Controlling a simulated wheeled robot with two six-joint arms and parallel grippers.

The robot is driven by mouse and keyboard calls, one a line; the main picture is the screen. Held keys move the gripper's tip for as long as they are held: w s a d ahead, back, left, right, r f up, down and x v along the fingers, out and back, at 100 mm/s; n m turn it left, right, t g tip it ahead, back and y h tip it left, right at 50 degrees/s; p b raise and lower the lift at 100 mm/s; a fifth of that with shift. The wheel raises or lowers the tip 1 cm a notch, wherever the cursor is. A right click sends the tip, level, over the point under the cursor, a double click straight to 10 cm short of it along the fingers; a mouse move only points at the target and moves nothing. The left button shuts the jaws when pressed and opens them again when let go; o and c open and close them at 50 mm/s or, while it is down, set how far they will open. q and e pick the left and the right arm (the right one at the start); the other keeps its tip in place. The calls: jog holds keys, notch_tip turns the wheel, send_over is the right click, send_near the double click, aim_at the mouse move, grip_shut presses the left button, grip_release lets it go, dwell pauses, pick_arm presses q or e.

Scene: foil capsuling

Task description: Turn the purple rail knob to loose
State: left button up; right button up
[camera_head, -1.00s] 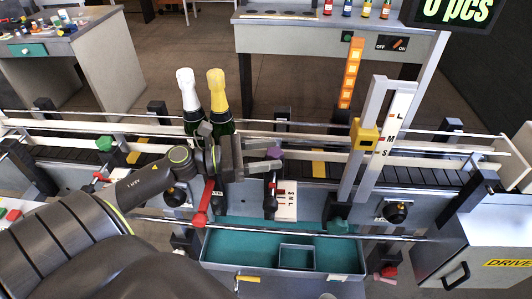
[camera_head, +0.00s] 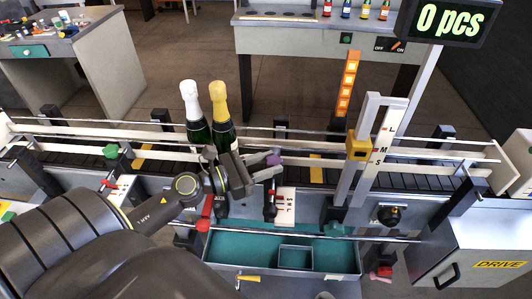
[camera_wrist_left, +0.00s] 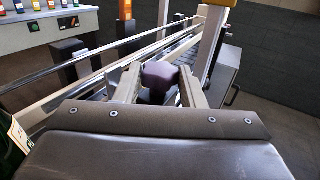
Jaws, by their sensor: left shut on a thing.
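The purple rail knob (camera_head: 274,158) stands at the front rail of the conveyor, above a small black post and a white scale plate (camera_head: 286,205) with letters. In the left wrist view the purple knob (camera_wrist_left: 160,76) sits between the two finger tips. My left gripper (camera_head: 270,159) reaches in from the left and is shut on the knob; the fingers flank it in the wrist view (camera_wrist_left: 160,90). Whether the knob is turned cannot be told. My right gripper is not in view.
Two bottles (camera_head: 221,118) with white and yellow foil stand on the conveyor behind my left arm. A yellow block (camera_head: 359,147) on an upright scale stands to the right. A green knob (camera_head: 111,151) is at left. A teal tray (camera_head: 330,253) lies in front below.

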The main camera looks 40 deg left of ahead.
pick_arm(q)
jog(key=n+y+p, duration=0.1)
jog(key=y+p, duration=0.1)
jog(key=n+t+y+p, duration=0.1)
jog(key=p, duration=0.1)
jog(key=n+t+y+p, duration=0.1)
jog(key=n+y+p, duration=0.1)
jog(key=shift+s+d+r+y, duration=0.15)
jog(key=shift+d+r+y, duration=0.05)
jog(key=shift+d+y, duration=0.15)
jog(key=n+y+p, duration=0.2)
jog(key=y, duration=0.1)
jog(key=shift+d+f, duration=0.1)
jog(key=shift+d, duration=0.05)
jog(key=shift+d+f+n+y, duration=0.15)
jog(key=shift+n+y, duration=0.55)
jog(key=shift+y, duration=0.65)
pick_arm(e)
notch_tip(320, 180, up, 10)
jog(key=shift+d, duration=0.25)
pick_arm(q)
jog(key=shift+y+p, duration=0.3)
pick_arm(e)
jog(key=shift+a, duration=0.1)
pick_arm(q)
jog(key=o, duration=1)
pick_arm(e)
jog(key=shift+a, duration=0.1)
